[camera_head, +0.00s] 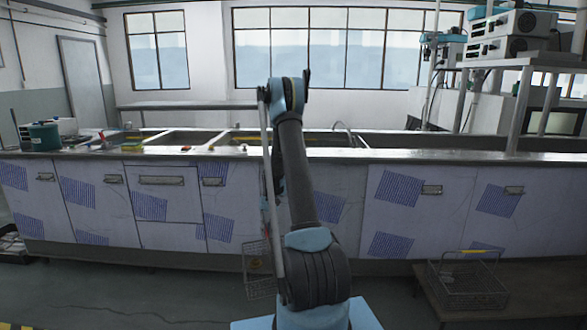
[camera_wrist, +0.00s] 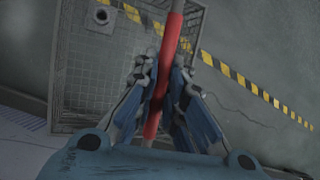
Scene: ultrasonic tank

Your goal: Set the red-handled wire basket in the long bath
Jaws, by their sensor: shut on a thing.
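My gripper (camera_wrist: 161,72) is shut on the red handle (camera_wrist: 152,122) of the wire basket (camera_wrist: 82,75). The handle runs between the two fingers, and the grey mesh basket hangs below them. A small dark round piece shows at one corner of the basket. In the head view the basket (camera_head: 258,272) hangs low in front of the cabinet fronts, below the counter's height, partly hidden by my arm. My gripper is mostly hidden behind my arm there. The long bath (camera_head: 400,154) looks to be the long sunken basin in the counter, right of a smaller one; its inside is mostly hidden.
A yellow-handled wire basket (camera_head: 468,285) stands on a low bench (camera_head: 540,290) at the right. A tap (camera_head: 343,130) rises behind the basin. A shelf post (camera_head: 520,110) stands at the right.

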